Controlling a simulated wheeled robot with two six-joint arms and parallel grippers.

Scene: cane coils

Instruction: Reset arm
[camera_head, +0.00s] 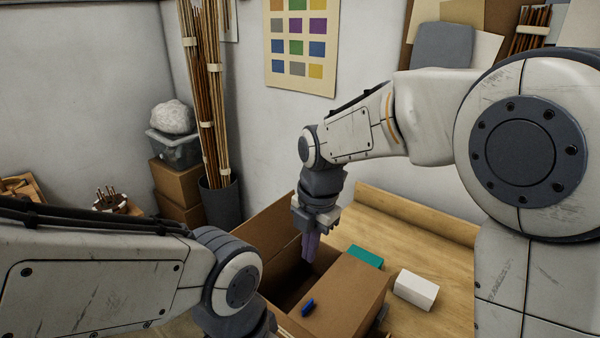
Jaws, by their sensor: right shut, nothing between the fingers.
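My right arm reaches in from the right, and its gripper (310,246) points down over an open cardboard box (343,296). The gripper is shut with nothing between its fingers. Its purplish fingertips are at the box's dark opening; whether they touch the box cannot be told. My left arm (130,275) comes in low from the left. Its wrist runs off the bottom edge, so the left gripper is hidden from view.
A teal block (366,257) and a white block (416,289) lie on the wooden table (440,255) right of the box. A small blue object (308,307) rests on the box flap. Tall canes (207,90) stand in a dark bin (221,203) behind, beside stacked cartons (177,183).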

